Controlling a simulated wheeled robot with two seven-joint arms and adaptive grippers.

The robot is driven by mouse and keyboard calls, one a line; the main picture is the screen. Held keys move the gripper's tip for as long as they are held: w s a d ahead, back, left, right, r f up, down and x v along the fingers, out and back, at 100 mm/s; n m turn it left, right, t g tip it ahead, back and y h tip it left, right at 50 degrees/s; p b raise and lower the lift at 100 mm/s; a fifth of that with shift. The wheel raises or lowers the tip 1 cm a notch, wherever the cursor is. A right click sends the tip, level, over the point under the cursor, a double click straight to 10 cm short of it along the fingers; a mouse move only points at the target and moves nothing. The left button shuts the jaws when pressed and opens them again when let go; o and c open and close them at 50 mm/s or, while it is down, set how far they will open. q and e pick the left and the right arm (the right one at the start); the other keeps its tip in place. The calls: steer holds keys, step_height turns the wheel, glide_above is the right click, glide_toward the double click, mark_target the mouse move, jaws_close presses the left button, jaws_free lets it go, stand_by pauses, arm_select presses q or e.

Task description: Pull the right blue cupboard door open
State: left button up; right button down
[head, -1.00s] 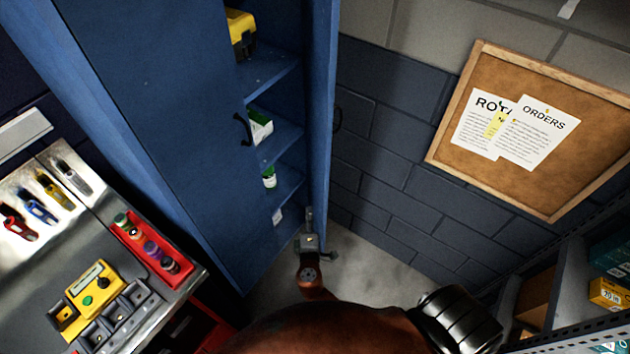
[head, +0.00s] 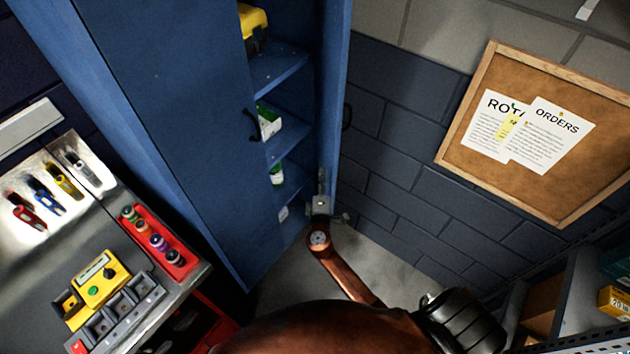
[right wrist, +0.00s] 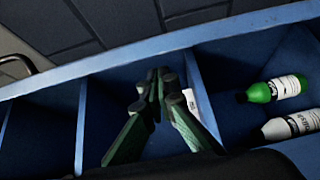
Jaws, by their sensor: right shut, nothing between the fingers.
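The blue cupboard (head: 165,110) fills the upper left of the head view. Its right door (head: 335,90) stands open, seen nearly edge-on, with a dark handle (head: 347,117) on its outer side. The left door is shut and has its own dark handle (head: 253,125). My right gripper (head: 321,178) is shut and empty, low at the inner side of the right door. In the right wrist view its fingers (right wrist: 155,82) are together beside a blue edge, with shelves behind. I cannot tell whether they touch the door. My left gripper is out of view.
A workbench (head: 40,265) with tools and a red tray stands left. A corkboard (head: 545,190) hangs right, above shelving. Floor (head: 385,265) shows clear beside the door.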

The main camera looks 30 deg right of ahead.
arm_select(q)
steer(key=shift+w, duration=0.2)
arm_select(e)
steer(key=shift+s+d, duration=0.15)
steer(key=shift+d, duration=0.35)
